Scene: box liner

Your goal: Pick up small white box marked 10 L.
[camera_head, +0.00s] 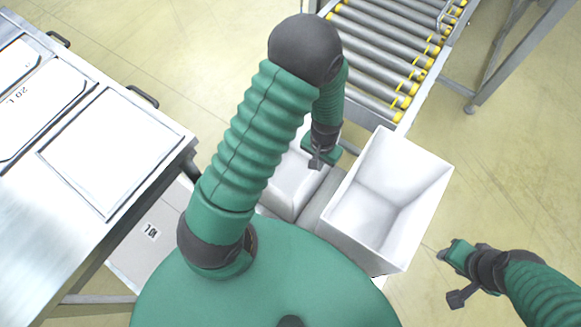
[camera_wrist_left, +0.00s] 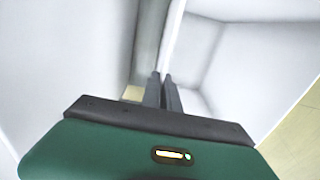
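A pale flat surface with a small label (camera_head: 150,232) that seems to read 10 L shows low beside the table; most of it is hidden by the table and my arm. An open, empty white box (camera_head: 390,200) stands in the middle right, and its inside also shows in the left wrist view (camera_wrist_left: 235,60). Left of it is another white box (camera_head: 290,185), partly hidden by my arm. My left gripper (camera_head: 316,162) hangs over the area between these two boxes. Its fingers (camera_wrist_left: 164,90) are close together with only a narrow gap, nothing seen held. My right gripper (camera_head: 462,297) is right of the open box.
A steel table (camera_head: 60,240) at the left carries white panels, one marked 20 L (camera_head: 25,105). A roller conveyor (camera_head: 390,45) runs behind the open box, with its frame leg (camera_head: 490,85) to the right. Bare floor (camera_head: 510,180) lies at the right.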

